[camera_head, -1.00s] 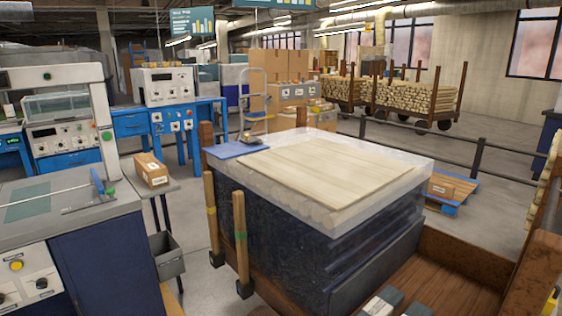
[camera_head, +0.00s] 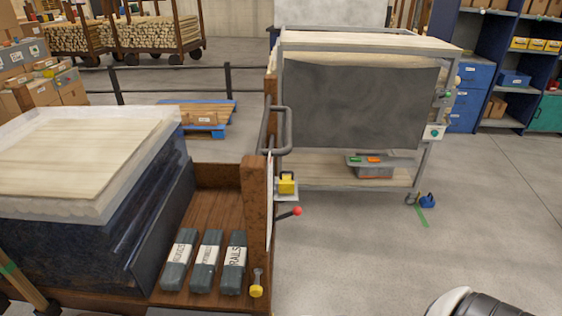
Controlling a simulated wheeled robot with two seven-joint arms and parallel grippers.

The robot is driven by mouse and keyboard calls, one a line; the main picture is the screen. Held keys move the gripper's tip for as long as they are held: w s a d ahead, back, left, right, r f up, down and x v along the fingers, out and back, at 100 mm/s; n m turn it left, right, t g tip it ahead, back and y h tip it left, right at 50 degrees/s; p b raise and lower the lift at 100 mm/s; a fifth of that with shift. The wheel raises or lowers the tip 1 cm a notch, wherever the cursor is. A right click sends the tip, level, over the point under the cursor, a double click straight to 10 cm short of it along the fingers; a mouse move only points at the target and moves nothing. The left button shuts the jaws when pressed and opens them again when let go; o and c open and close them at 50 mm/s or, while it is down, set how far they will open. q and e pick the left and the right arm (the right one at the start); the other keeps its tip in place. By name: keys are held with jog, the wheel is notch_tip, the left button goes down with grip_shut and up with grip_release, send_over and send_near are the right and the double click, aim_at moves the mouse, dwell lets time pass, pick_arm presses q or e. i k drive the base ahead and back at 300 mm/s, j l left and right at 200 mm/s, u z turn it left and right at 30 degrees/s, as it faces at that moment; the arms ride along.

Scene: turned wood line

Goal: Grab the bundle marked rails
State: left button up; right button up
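The bundle marked RAILS (camera_head: 234,263) is a dark grey-green wrapped block with a white label band. It lies on the brown wooden cart deck (camera_head: 208,187), the rightmost of three similar bundles. The middle bundle (camera_head: 206,262) and the left bundle (camera_head: 179,260) also have white label bands, whose words I cannot read surely. Neither gripper shows; only a white and black part of my own arm is at the bottom right edge.
A brown post (camera_head: 254,215) and a yellow-ended fitting (camera_head: 256,287) stand just right of the bundles. The large wrapped stack (camera_head: 75,165) is on their left. A grey metal rack (camera_head: 355,105) stands behind right. Open floor (camera_head: 400,255) lies to the right.

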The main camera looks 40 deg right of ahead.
aim_at(231, 283)
jog(key=k+l+z, duration=0.15)
jog(key=l+z, duration=0.55)
jog(key=z, duration=0.15)
jog(key=k+l, duration=0.05)
